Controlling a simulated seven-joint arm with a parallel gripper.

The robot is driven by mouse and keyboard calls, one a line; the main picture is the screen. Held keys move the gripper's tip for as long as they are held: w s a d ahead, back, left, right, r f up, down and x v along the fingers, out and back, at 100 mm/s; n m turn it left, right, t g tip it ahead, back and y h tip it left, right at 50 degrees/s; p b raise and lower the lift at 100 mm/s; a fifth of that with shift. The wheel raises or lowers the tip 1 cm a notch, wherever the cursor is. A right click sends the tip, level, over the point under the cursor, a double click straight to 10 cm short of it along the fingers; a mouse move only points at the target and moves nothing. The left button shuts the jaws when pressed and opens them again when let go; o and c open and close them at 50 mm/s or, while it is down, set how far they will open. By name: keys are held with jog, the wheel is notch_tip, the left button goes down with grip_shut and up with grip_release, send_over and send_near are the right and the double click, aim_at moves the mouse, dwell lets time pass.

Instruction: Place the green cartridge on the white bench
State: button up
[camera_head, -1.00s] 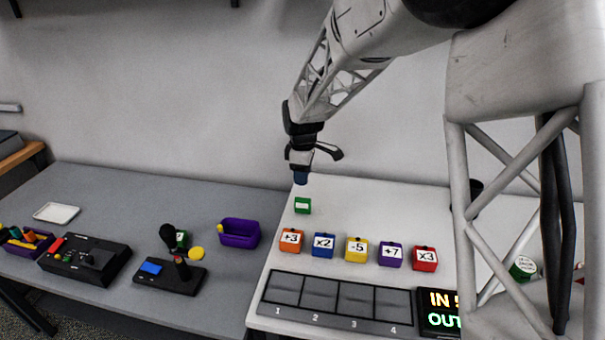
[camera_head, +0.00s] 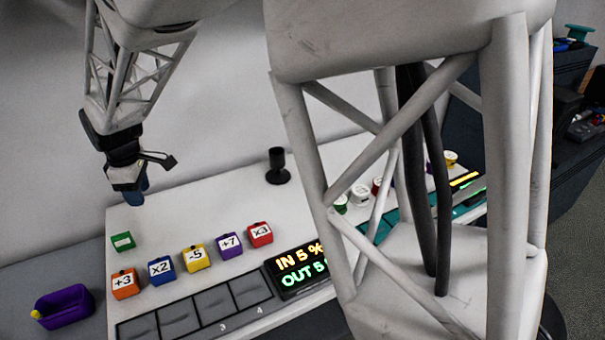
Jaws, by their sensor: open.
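The green cartridge (camera_head: 123,241) stands on the white bench (camera_head: 205,219), near its left edge and behind the orange +3 cartridge. My gripper (camera_head: 138,196) hangs in the air above and slightly right of the green cartridge, apart from it. It is open and nothing shows held in it. Its blue-tipped fingers point down and partly overlap one another in this view.
On the bench stand orange +3 (camera_head: 125,284), blue x2 (camera_head: 161,271), yellow -5 (camera_head: 195,258), purple +7 (camera_head: 229,245) and red x3 (camera_head: 260,234) cartridges. A slotted tray (camera_head: 215,307) and lit display (camera_head: 299,268) are in front. A black cup (camera_head: 278,168) stands behind. A purple bin (camera_head: 65,306) is left.

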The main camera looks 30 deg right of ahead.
jog(key=s+d+r+m+t, duration=0.1)
jog(key=s+d+r+m, duration=0.35)
jog(key=s+d, duration=0.65)
jog(key=s+d+r+m+t, duration=0.1)
jog(key=s+d+r+m, duration=0.4)
jog(key=s+d, duration=0.55)
jog(key=s+d+f+m, duration=0.2)
jog(key=s+m, duration=0.3)
jog(key=s, duration=0.7)
jog(key=shift+s+f, duration=0.15)
jog(key=shift+f, duration=0.2)
